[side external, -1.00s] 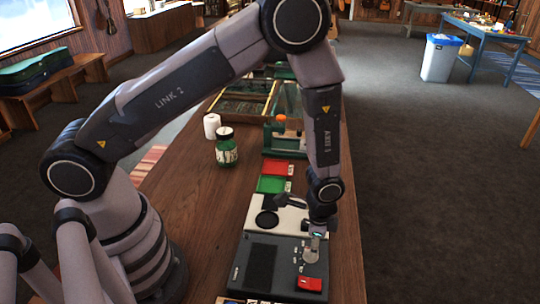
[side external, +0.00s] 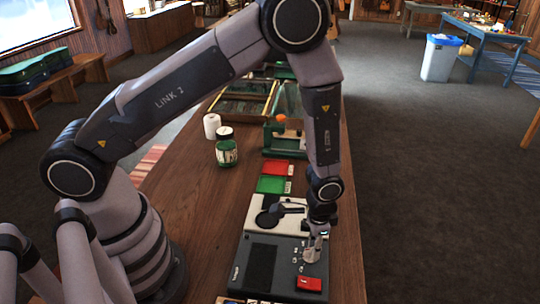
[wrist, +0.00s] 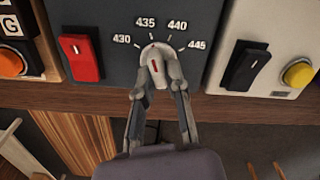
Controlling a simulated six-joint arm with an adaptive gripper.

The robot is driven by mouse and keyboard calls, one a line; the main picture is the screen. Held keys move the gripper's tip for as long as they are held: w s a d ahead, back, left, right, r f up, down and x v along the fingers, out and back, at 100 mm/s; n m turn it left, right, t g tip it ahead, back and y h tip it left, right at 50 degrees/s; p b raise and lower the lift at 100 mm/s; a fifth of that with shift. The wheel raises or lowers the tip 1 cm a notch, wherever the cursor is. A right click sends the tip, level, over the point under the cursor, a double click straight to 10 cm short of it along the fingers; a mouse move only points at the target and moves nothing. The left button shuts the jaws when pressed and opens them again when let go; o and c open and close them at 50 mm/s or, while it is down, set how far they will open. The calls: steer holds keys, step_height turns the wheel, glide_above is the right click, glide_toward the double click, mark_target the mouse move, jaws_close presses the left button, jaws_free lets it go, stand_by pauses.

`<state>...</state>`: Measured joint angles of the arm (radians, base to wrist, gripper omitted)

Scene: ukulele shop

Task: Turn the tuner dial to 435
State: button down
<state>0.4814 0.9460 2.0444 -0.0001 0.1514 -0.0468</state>
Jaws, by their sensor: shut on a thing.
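The tuner (side external: 283,280) is a dark grey box lying on the bench, and its panel also shows in the wrist view (wrist: 208,18). Its pale grey dial (wrist: 160,60) sits below an arc of marks reading 430, 435, 440 and 445. A red line on the dial points up and slightly left, toward the 435 mark; the exact alignment is hard to tell. My gripper (wrist: 159,88) is shut on the dial, one finger on each side. In the side view my gripper (side external: 313,251) hides most of the dial.
A red rocker switch (wrist: 80,57) is left of the dial. A pale box with a black switch (wrist: 245,66) and a yellow button (wrist: 298,75) is at the right. A green jar (side external: 226,150), a white roll (side external: 211,126) and red and green trays (side external: 271,184) stand farther along the bench.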

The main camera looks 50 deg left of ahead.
steer(key=c, duration=1.1)
jaws_free()
step_height(320, 180, up, 12)
steer(key=shift+r, duration=0.1)
steer(key=a+r+n+t, duration=0.1)
steer(key=a+r, duration=0.2)
steer(key=r, duration=0.3)
steer(key=a+r+t, duration=0.1)
steer(key=a+r, duration=0.2)
steer(key=r, duration=0.2)
steer(key=s+a+r+n+t, duration=0.1)
steer(key=s+a+r, duration=0.3)
steer(key=s, duration=0.2)
steer(key=s+a+r+n+t, duration=0.1)
steer(key=s+a+r, duration=0.2)
steer(key=s+r, duration=0.2)
steer(key=s+a+r+n+t, duration=0.1)
steer(key=s+a+r+n, duration=0.1)
steer(key=s+a+r, duration=0.2)
steer(key=shift+s+a+r+t, duration=0.1)
steer(key=shift+s+r, duration=0.1)
steer(key=shift+s, duration=0.4)
steer(key=shift+s+a+r+t, duration=0.1)
steer(key=shift+s+r, duration=0.1)
steer(key=shift+s, duration=0.45)
steer(key=shift+s+a+r+t, duration=0.1)
steer(key=shift+s+r, duration=0.1)
steer(key=shift+s, duration=0.4)
